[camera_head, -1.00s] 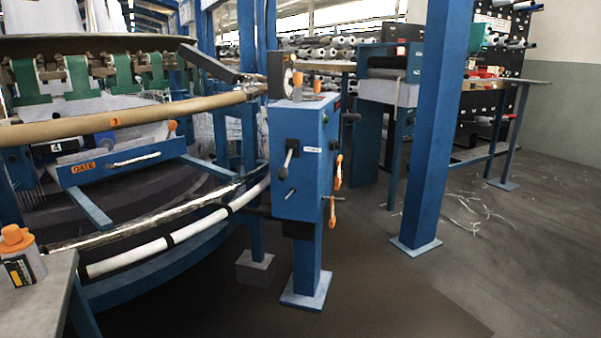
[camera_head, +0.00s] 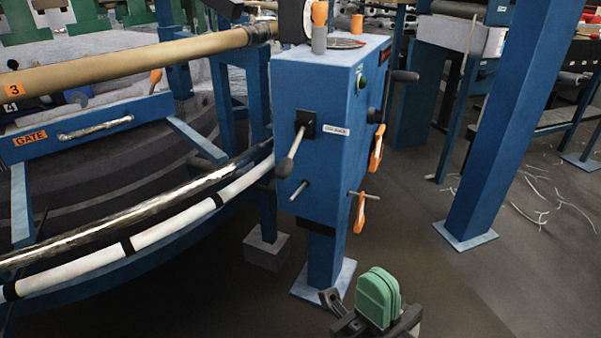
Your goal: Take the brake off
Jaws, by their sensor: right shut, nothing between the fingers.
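A blue control box (camera_head: 325,110) stands on a post in the middle of the view. On its front face a lever with a grey grip (camera_head: 291,155) hangs down and to the left from a black square mount; a small white label (camera_head: 336,131) beside it is too small to read surely. Below is a short metal pin (camera_head: 299,191). I cannot tell surely which of these is the brake. My right gripper (camera_head: 378,297), with green finger pads, is shut and empty at the bottom, below and right of the box, apart from it. My left gripper is out of view.
Orange-handled levers (camera_head: 377,148) and a black knob (camera_head: 404,77) stick out from the box's right side. A white tube (camera_head: 165,222) and a beam (camera_head: 130,68) run along the loom at left. A blue pillar (camera_head: 505,130) stands at right; the floor between is open.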

